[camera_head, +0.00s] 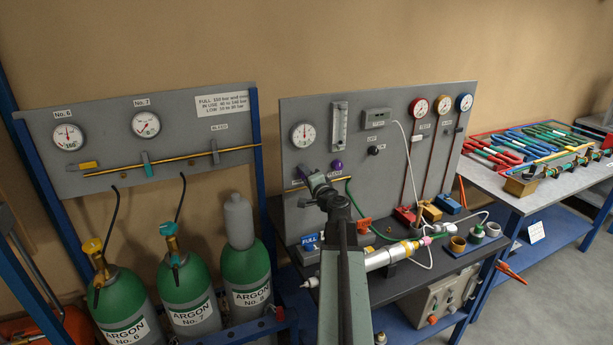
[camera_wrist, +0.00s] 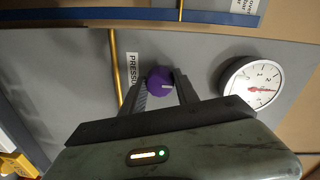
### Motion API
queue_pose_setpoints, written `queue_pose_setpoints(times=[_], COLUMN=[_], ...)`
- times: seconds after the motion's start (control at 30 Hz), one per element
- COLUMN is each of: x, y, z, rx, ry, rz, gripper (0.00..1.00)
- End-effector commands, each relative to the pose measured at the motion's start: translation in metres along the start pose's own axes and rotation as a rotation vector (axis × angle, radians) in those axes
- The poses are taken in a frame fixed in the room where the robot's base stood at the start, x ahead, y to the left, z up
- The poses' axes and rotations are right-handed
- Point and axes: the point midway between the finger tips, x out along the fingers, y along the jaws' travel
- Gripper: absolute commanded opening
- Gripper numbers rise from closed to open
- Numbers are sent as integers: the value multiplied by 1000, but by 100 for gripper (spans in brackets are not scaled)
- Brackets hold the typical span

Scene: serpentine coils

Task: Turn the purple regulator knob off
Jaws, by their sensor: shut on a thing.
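The purple regulator knob (camera_wrist: 159,79) sits on the grey panel, between the two fingers of my gripper (camera_wrist: 161,90) in the wrist view. The fingers are shut on its sides. A small white mark shows on the knob's face. In the head view my gripper (camera_head: 308,178) reaches the panel below the left gauge, and the gripper mostly hides the knob there. A white-faced gauge (camera_wrist: 251,82) with a red needle stands beside the knob in the wrist view; it also shows in the head view (camera_head: 303,135).
Another purple knob (camera_head: 336,164) sits below the flow tube (camera_head: 340,126), close to my gripper. A brass pipe (camera_wrist: 117,65) runs by the held knob. A black bench (camera_head: 405,268) with fittings lies below the panel. Green argon cylinders (camera_head: 187,283) stand at left.

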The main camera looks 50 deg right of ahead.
Motion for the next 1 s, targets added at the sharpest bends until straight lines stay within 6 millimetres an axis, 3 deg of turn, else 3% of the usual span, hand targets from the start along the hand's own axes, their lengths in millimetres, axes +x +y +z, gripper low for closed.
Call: queue_pose_setpoints(times=[0.37,0.4,0.47,0.83,1.0], x=[-1,-1,-1,-3,-25], y=[2,2,1,0,0], z=[0,0,0,0,0], rx=[-10,-10,-9,-5,-5], ry=[0,0,1,1,3], rz=[3,3,2,1,1], gripper=[0,42,58,58,58])
